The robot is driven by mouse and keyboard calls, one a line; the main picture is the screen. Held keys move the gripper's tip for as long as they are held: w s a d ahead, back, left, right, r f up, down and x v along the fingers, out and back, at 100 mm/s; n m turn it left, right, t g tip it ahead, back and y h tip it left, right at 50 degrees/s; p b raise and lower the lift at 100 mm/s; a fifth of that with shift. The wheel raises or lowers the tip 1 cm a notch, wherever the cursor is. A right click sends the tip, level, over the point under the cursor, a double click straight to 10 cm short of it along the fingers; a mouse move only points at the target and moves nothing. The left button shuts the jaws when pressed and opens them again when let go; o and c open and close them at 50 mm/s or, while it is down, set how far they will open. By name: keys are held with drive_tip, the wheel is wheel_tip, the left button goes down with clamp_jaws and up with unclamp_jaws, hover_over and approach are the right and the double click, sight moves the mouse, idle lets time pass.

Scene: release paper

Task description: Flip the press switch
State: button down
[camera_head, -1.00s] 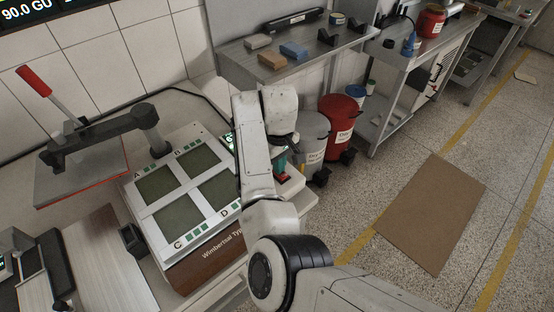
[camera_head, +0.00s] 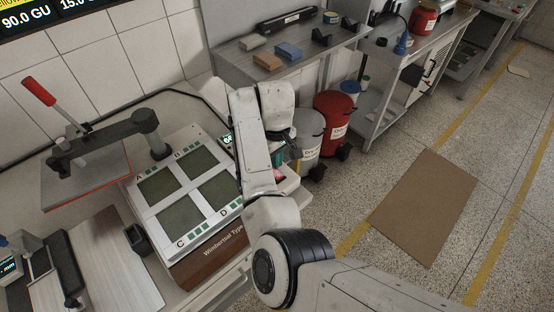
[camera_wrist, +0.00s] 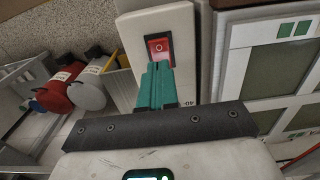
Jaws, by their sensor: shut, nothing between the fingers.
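The red press switch (camera_wrist: 158,47) with a white circle mark sits in a white housing (camera_wrist: 182,22), at the upper middle of the wrist view. My gripper (camera_wrist: 157,68) has teal fingers that are shut together and empty. Their tips are at the lower edge of the switch in that view, covering its lower part. I cannot tell whether they touch it. In the head view, the switch (camera_head: 279,175) shows as a small red patch to the right of the panel machine, and my gripper (camera_head: 277,157) is just above it, mostly hidden behind my arm.
The machine with four dark panels (camera_head: 205,200) stands left of my arm. A lever press (camera_head: 90,150) is farther left. Grey (camera_head: 308,138) and red (camera_head: 334,118) bins stand behind the switch. A brown mat (camera_head: 425,208) lies on the floor at right.

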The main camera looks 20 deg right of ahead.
wheel_tip(320, 180, up, 11)
drive_tip(key=b, duration=0.2)
drive_tip(key=shift+d, duration=0.1)
